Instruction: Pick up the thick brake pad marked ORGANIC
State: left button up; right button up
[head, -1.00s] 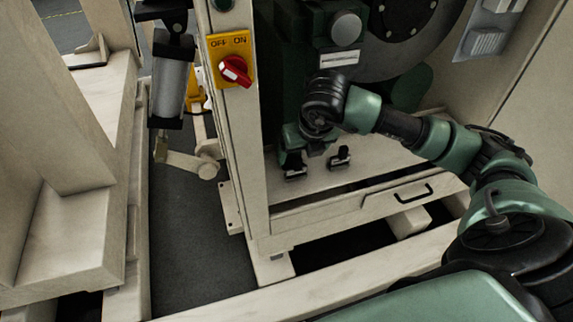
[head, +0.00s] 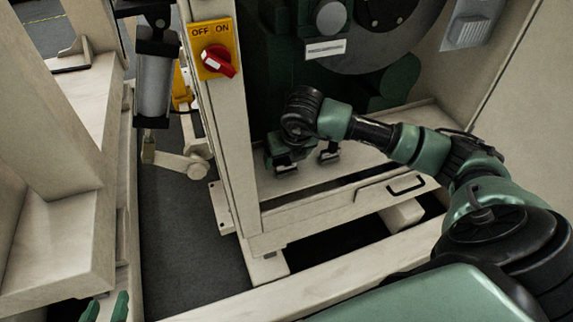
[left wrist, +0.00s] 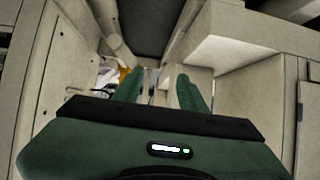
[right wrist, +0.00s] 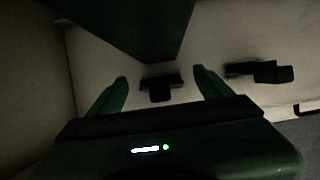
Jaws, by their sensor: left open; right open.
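Two small dark pads sit on the pale ledge inside the machine frame. In the head view one pad (head: 285,168) is under my right gripper (head: 281,158) and the other pad (head: 330,153) is just to its right. In the right wrist view, my right gripper (right wrist: 160,78) is open, with one dark pad (right wrist: 161,88) between its fingertips and the other (right wrist: 260,72) to the right. I cannot read ORGANIC on either, nor tell whether the fingers touch the pad. My left gripper (head: 105,308) is open and empty at the bottom left; the left wrist view (left wrist: 156,82) shows no pad.
A pale post carries a yellow OFF/ON panel with a red switch (head: 219,61). A dark green machine with a large disc (head: 385,40) stands above the ledge. Pale beams stand left; dark floor lies between.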

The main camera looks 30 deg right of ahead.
jog(key=c, duration=1.7)
jog(key=shift+r, duration=0.1)
